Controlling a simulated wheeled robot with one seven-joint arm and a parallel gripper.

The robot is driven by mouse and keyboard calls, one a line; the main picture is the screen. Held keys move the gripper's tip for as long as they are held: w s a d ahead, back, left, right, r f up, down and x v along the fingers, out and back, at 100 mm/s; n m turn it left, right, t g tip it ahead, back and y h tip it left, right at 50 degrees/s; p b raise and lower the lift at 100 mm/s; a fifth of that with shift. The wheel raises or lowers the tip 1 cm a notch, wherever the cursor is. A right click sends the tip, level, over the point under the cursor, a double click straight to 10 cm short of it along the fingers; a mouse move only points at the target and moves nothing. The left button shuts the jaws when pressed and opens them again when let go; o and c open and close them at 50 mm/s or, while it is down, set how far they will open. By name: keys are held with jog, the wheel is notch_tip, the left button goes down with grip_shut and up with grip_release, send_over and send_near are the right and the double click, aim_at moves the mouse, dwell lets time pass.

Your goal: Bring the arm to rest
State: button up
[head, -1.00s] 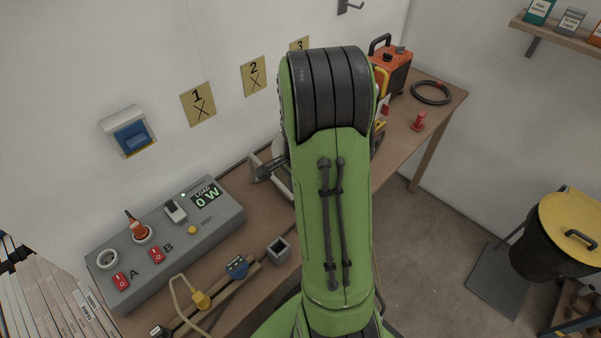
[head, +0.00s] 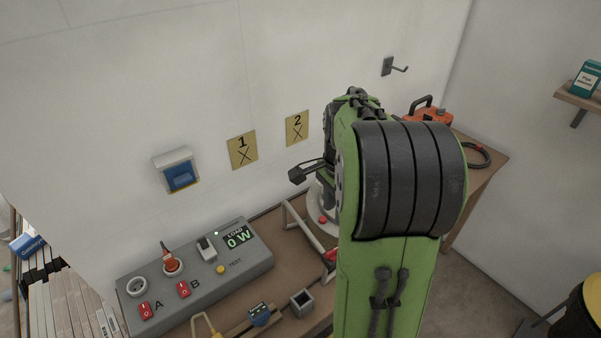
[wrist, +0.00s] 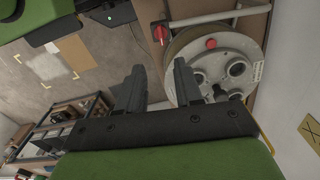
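My green arm (head: 385,290) rises through the right middle of the head view, with a dark banded joint (head: 410,180) nearest the camera. Behind it, the arm's far end reaches up beside the wall, and a dark part of it juts out to the left. In the wrist view my gripper (wrist: 157,88) has its two dark fingers spread apart with nothing between them. A round pale cable reel (wrist: 207,85) with a red button and sockets lies beyond the right finger. Its edge also shows beside the arm in the head view (head: 322,212). I cannot tell the gap between finger and reel.
A grey load panel (head: 200,285) reading 0 W, with an orange plug in one socket, sits on the wooden bench (head: 270,228). A small grey open box (head: 301,303) is in front. An orange machine (head: 428,112) and black cable coil stand behind the arm. A wall hook (head: 393,67) is above.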

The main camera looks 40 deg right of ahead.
jog(key=s+a+r+n+t, duration=0.2)
jog(key=s+a+n, duration=0.3)
jog(key=a+n, duration=0.4)
jog(key=s+a+r+n+t, duration=0.3)
jog(key=s+a+n, duration=0.3)
jog(key=a+n, duration=0.4)
jog(key=shift+s+r+t, duration=0.15)
jog(key=shift+r+t, duration=0.15)
jog(key=shift+r, duration=0.05)
